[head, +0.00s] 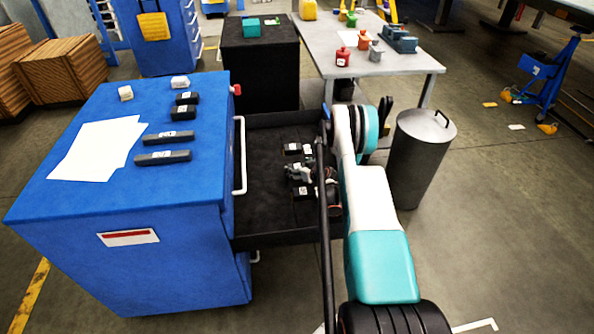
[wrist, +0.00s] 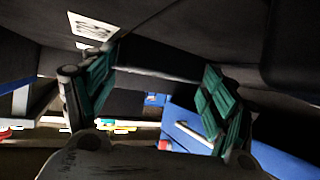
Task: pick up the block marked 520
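Small dark blocks with white labels lie in the open black drawer (head: 265,165) of the blue cabinet; one drawer block (head: 292,149) shows just behind my gripper (head: 300,172) in the head view. Another block (head: 302,193) shows just in front of it. The labels are too small to read, so I cannot tell which is 520. In the wrist view, my gripper (wrist: 155,95) has its green-padded fingers spread apart. A dark form lies across the space beyond the fingers, with a blurred white label (wrist: 92,25) at upper left; I see no grip on it.
The blue cabinet top (head: 85,195) holds several dark blocks (head: 168,137), two white blocks (head: 180,82) and paper sheets (head: 100,145). Drawer walls surround my gripper. A grey bin (head: 418,160) stands right of my arm; a workbench (head: 385,62) stands behind.

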